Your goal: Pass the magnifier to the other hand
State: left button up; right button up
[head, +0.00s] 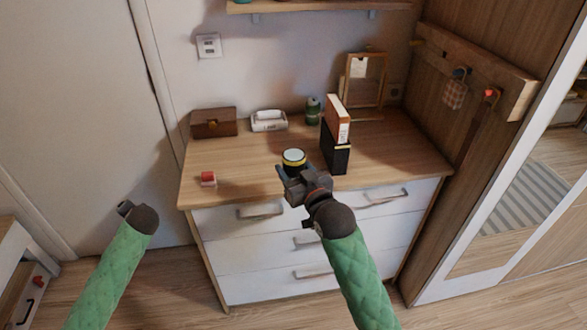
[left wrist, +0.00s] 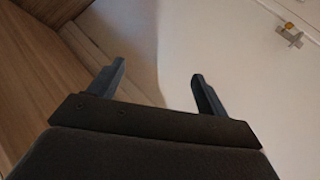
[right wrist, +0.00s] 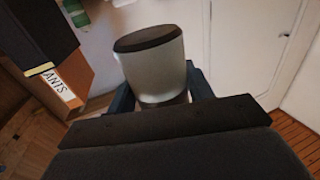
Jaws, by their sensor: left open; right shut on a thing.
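The magnifier (head: 294,157) is a short round piece with a pale top and a dark and yellow band in the head view. In the right wrist view it is a frosted cylinder (right wrist: 152,68) with a dark rim, standing between the fingers. My right gripper (head: 295,172) is shut on it, in front of the dresser top. The fingers partly hide its lower end. My left gripper (head: 125,208) is at the lower left in the head view, well apart from the magnifier. The left wrist view shows its fingers (left wrist: 160,85) open with nothing between them.
The wooden dresser (head: 245,160) bears a brown box (head: 214,122), a white holder (head: 269,121), a green can (head: 313,110), a red-and-white item (head: 208,179), a brown book (head: 337,120), a black box (head: 335,155) and a wooden frame (head: 362,80). Open space lies between my grippers.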

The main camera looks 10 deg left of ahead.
pick_arm(q)
jog(key=s+d+f+g+h, duration=0.1)
jog(key=s+d+f+h, duration=0.1)
jog(key=s+d+f, duration=0.7)
jog(key=s+d+f+g+h, duration=0.25)
jog(key=s+d+f, duration=0.45)
jog(key=d, duration=0.4)
jog(key=s+d+f+n+g+h, duration=0.1)
jog(key=s+d+f+h, duration=0.1)
jog(key=s+d, duration=0.6)
jog(key=s+d+f+n+g+h, duration=0.1)
jog(key=s+d+f+h, duration=0.2)
jog(key=s+d, duration=0.5)
jog(key=d, duration=0.6)
jog(key=shift+f, duration=0.15)
